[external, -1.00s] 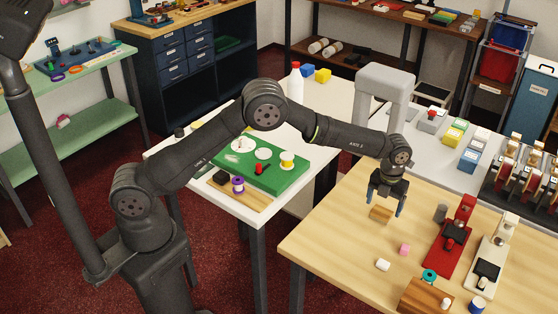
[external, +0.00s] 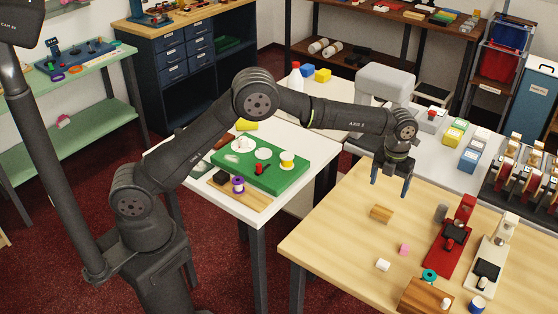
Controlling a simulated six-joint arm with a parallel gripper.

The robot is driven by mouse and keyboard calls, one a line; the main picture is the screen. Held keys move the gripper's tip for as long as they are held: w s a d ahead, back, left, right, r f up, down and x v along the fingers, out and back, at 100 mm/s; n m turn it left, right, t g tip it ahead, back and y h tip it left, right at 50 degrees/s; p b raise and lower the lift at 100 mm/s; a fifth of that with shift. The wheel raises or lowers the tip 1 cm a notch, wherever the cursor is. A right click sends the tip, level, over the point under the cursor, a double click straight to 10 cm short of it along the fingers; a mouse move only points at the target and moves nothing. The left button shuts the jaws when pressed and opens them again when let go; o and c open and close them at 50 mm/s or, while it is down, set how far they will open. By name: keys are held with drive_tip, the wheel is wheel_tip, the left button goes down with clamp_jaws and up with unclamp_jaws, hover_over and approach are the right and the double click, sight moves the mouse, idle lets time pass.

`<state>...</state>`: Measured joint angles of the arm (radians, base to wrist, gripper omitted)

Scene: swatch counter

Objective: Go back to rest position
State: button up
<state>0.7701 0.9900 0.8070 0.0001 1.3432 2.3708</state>
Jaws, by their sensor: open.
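My gripper (external: 390,188) is open and empty, pointing down above the back part of the light wooden table (external: 335,236). A small wooden block (external: 381,213) lies on the table below it, apart from the fingers. My arm reaches across from the left, bent at the elbow, over the white table with the green board.
A pink piece (external: 404,249) and a white piece (external: 383,265) lie on the wooden table. A red device (external: 452,240) and a cream device (external: 489,262) stand at the right. A green board (external: 260,165) with round parts lies on the white table. A wooden holder (external: 426,296) is at the front.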

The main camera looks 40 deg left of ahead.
sight(382, 211)
wheel_tip(382, 211, down, 12)
drive_tip(key=shift+f, duration=0.15)
drive_tip(key=shift+r, duration=2)
drive_tip(key=shift+f, duration=0.1)
